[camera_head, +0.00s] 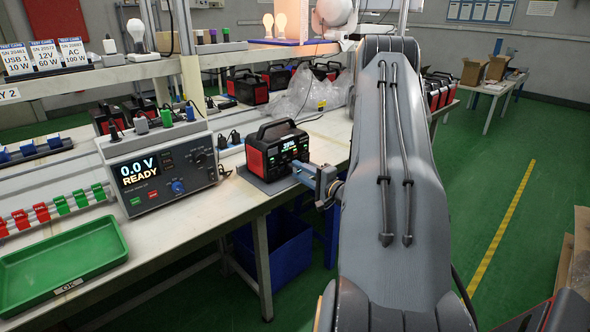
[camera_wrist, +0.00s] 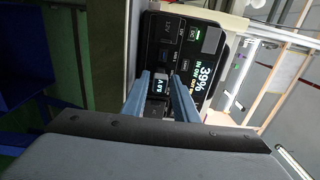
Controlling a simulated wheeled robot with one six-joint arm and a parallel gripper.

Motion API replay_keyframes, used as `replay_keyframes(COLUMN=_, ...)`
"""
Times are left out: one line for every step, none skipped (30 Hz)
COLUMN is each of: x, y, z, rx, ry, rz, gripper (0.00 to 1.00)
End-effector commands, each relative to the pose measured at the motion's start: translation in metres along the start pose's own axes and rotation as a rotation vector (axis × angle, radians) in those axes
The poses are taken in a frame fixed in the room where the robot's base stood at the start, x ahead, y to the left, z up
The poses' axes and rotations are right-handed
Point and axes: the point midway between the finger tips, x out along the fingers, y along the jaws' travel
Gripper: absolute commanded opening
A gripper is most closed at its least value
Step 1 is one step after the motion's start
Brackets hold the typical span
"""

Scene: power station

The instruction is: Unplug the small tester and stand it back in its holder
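The small tester (camera_wrist: 158,86), a dark block with a small lit display, sits against the front panel of the power station (camera_wrist: 205,55) in the wrist view. My gripper (camera_wrist: 161,78) reaches to it with one blue-grey finger on each side. The fingers look apart, with a thin gap on the right side of the tester. In the head view my gripper (camera_head: 308,172) is at the front of the red and black power station (camera_head: 266,152), whose screen is lit. The tester is hidden or too small there. I cannot make out its holder for certain.
A bench unit (camera_head: 160,170) reading 0.0 V READY stands left of the power station. A green tray (camera_head: 65,292) lies at the front left. Red and green clips (camera_head: 62,205) line the bench beside it. Clear plastic wrap (camera_head: 305,92) lies behind.

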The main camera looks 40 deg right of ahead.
Motion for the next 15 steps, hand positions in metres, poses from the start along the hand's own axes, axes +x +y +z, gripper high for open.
replay_keyframes(x=0.0001, y=0.0001, z=0.0000, rx=0.000, ry=0.000, rz=0.000, gripper=0.27)
replay_keyframes(x=0.0001, y=0.0001, z=0.0000, rx=0.000, ry=0.000, rz=0.000, gripper=0.25)
replay_keyframes(x=0.0001, y=0.0001, z=0.0000, rx=0.000, ry=0.000, rz=0.000, gripper=0.18)
replay_keyframes(x=0.0001, y=0.0000, z=0.0000, rx=0.000, ry=0.000, rz=0.000, gripper=0.13)
replay_keyframes(x=0.0001, y=0.0000, z=0.0000, rx=0.000, ry=0.000, rz=0.000, gripper=0.08)
replay_keyframes(x=0.0001, y=0.0000, z=0.0000, rx=0.000, ry=0.000, rz=0.000, gripper=0.01)
replay_keyframes(x=0.0001, y=0.0000, z=0.0000, rx=0.000, ry=0.000, rz=0.000, gripper=0.00)
replay_keyframes(x=0.0001, y=0.0000, z=0.0000, rx=0.000, ry=0.000, rz=0.000, gripper=0.00)
replay_keyframes(x=0.0001, y=0.0000, z=0.0000, rx=0.000, ry=0.000, rz=0.000, gripper=0.00)
replay_keyframes(x=0.0001, y=0.0000, z=0.0000, rx=0.000, ry=0.000, rz=0.000, gripper=0.00)
replay_keyframes(x=0.0001, y=0.0000, z=0.0000, rx=0.000, ry=0.000, rz=0.000, gripper=0.00)
replay_keyframes(x=0.0000, y=-0.0001, z=0.0000, rx=0.000, ry=0.000, rz=0.000, gripper=0.00)
replay_keyframes(x=-0.0001, y=-0.0001, z=0.0000, rx=0.000, ry=0.000, rz=0.000, gripper=0.00)
replay_keyframes(x=-0.0003, y=-0.0001, z=-0.0001, rx=0.000, ry=0.000, rz=0.000, gripper=0.00)
replay_keyframes(x=-0.0006, y=-0.0001, z=-0.0001, rx=0.000, ry=0.000, rz=0.000, gripper=0.00)
